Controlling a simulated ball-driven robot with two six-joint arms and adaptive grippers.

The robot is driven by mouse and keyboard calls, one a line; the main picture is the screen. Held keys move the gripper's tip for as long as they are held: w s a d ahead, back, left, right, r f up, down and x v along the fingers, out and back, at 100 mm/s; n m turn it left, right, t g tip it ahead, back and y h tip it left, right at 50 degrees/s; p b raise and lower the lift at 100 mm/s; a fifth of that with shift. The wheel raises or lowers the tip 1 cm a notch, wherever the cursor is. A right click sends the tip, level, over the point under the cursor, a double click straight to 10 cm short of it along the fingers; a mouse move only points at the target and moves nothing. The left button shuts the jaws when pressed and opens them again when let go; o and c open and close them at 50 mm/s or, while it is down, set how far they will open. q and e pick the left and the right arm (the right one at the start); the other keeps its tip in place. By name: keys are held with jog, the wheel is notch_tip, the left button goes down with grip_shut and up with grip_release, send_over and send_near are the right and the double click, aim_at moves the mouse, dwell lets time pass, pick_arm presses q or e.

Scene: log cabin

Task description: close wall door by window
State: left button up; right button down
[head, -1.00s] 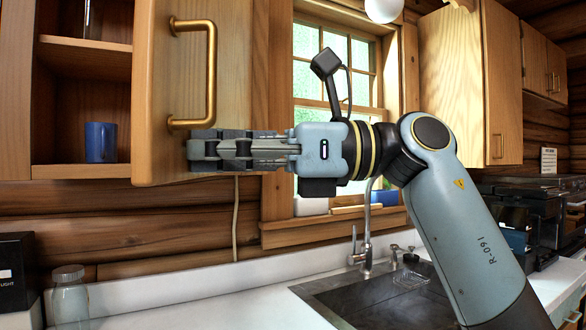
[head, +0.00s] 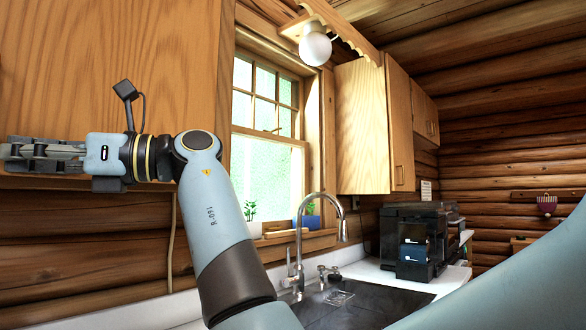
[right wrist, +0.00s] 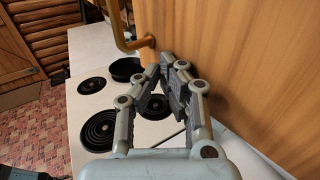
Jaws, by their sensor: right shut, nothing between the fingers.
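A wall cabinet's wood front (head: 120,70) fills the left of the head view, left of the window (head: 265,140). In the right wrist view the door panel (right wrist: 240,70) fills the right side, with a brass handle (right wrist: 130,35) on it. My right gripper (head: 8,151) is at the left edge of the head view, in front of the wood. In the right wrist view my right gripper (right wrist: 165,65) is shut and empty, close beside the door face and below the handle. I cannot tell whether it touches. The door's far edge and any gap are out of view. My left gripper is not in view.
A sink with a tall faucet (head: 335,215) lies below the window. Another wall cabinet (head: 370,130) hangs right of it, above a black appliance (head: 412,235). The right wrist view shows a white stove top (right wrist: 80,60) with black burners below the gripper.

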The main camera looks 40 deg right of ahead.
jog(key=shift+m+t+h, duration=0.3)
jog(key=shift+m+t, duration=0.2)
jog(key=shift+t, duration=0.2)
jog(key=w, duration=0.1)
jog(key=w+a, duration=0.1)
jog(key=w, duration=0.2)
jog(key=shift+a, duration=0.25)
jog(key=shift+w+a+r+t, duration=0.1)
jog(key=shift+w+r+t, duration=0.05)
jog(key=shift+w+t, duration=0.35)
jog(key=shift+r, duration=0.1)
jog(key=shift+m, duration=0.3)
